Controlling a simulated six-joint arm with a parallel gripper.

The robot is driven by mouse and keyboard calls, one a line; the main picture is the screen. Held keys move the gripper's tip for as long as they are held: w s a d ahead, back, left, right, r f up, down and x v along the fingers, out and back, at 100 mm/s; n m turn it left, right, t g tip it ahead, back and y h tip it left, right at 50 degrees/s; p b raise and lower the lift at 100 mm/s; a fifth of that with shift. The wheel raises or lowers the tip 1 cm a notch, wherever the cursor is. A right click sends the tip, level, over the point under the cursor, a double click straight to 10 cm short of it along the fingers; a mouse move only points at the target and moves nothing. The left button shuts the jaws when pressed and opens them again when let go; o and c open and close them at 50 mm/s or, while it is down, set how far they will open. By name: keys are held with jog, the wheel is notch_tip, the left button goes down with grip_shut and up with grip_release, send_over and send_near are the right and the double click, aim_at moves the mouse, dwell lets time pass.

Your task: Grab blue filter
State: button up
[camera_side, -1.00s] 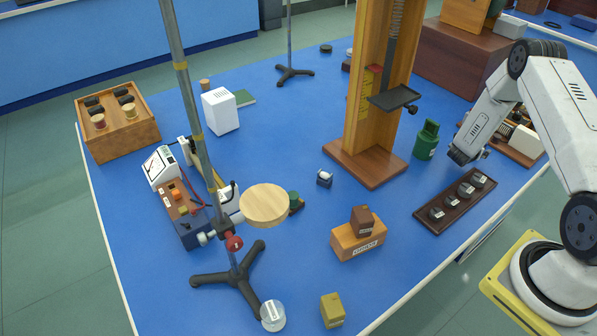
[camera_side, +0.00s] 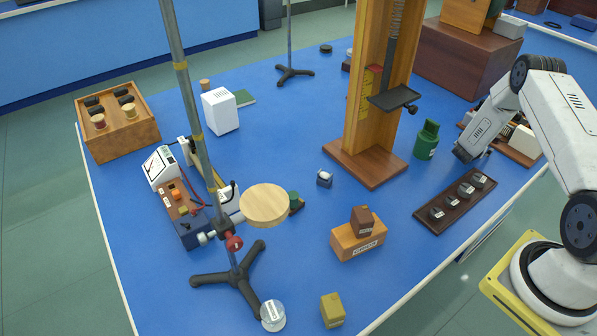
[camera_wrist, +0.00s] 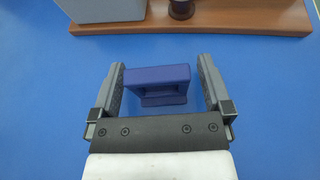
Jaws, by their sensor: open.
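The blue filter (camera_wrist: 157,76) is a small dark blue-violet block with an upright face and a base. In the wrist view it stands between the two fingers of my gripper (camera_wrist: 161,88). The gripper is open, with a gap of blue bench visible on each side of the filter. The filter is hidden in the side view.
A wooden board (camera_wrist: 230,20) with a grey block (camera_wrist: 100,8) lies just beyond the filter. The weight tray (camera_side: 455,203) with several dark weights is in front of my gripper. A tall wooden stand (camera_side: 368,150) rises to the left. Blue bench surface is clear around the filter.

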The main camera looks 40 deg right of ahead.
jog(key=shift+c, duration=0.2)
jog(key=c, duration=1.2)
jog(key=shift+r, duration=0.15)
jog(key=shift+r, duration=0.75)
jog(key=shift+s+a+r, duration=1.6)
jog(key=shift+a+r, duration=0.1)
jog(key=shift+r, duration=0.2)
jog(key=shift+s+a+r, duration=1.55)
jog(key=shift+a+r, duration=0.15)
jog(key=shift+r, duration=0.15)
jog(key=shift+s+a+r, duration=1.6)
jog(key=shift+a+r, duration=0.1)
jog(key=shift+r, duration=0.2)
